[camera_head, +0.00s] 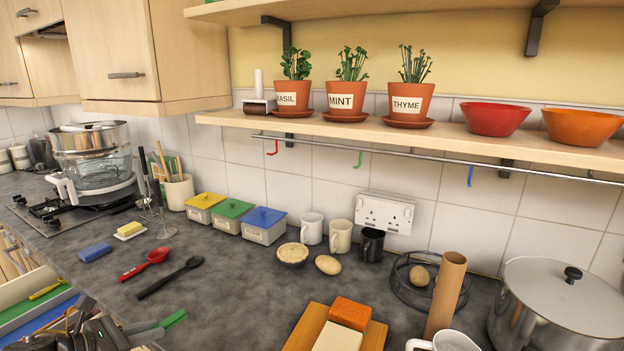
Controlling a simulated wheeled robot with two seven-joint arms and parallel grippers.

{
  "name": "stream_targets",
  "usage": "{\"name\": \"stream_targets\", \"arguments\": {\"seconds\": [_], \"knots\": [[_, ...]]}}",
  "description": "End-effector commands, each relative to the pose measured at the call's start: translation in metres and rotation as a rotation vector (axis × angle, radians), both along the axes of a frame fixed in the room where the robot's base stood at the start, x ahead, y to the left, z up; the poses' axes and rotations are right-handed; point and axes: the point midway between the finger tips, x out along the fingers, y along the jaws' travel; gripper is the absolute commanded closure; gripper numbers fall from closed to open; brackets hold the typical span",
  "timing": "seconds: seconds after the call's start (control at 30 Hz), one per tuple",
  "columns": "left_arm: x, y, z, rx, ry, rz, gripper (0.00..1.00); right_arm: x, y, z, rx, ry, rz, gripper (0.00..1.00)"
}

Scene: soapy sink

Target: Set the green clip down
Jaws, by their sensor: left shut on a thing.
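The green clip (174,319) shows at the lower left of the head view, a small bright green piece at the end of my left gripper. My left gripper (150,330) comes in from the lower left corner with its grey fingers pointing right, shut on the clip. The part of the clip between the fingers is hidden. The clip is over or near the front edge of the dark counter (225,290); I cannot tell its height. My right gripper is not in view.
A black spoon (168,279) and a red scoop (145,264) lie behind the clip. An open drawer (30,290) is at the left. A wooden board (374,338) with orange and cream blocks is to the right. Bare counter lies between the clip and the board.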

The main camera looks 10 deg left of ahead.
Motion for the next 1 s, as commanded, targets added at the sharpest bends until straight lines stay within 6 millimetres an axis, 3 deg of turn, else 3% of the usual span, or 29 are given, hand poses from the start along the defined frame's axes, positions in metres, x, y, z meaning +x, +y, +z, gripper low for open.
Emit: {"name": "stream_targets", "arguments": {"seconds": [0.03,0.2,0.3,0.4,0.6,1.0], "knots": [[0.003,-0.029,-0.003,-0.006,-0.012,-0.057,1.0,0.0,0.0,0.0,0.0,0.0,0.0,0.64],[0.002,-0.117,-0.011,0.0,-0.012,-0.264,1.0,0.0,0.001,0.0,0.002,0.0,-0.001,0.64],[0.0,-0.155,-0.008,0.002,-0.011,-0.359,1.0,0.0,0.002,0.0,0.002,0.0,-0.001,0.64],[-0.002,-0.181,-0.006,0.003,-0.007,-0.426,1.0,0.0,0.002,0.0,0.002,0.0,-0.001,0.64],[-0.006,-0.202,-0.004,0.003,-0.002,-0.484,1.0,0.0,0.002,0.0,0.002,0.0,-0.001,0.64],[-0.006,-0.201,-0.005,0.002,0.0,-0.483,1.0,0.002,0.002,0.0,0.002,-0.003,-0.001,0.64]]}}
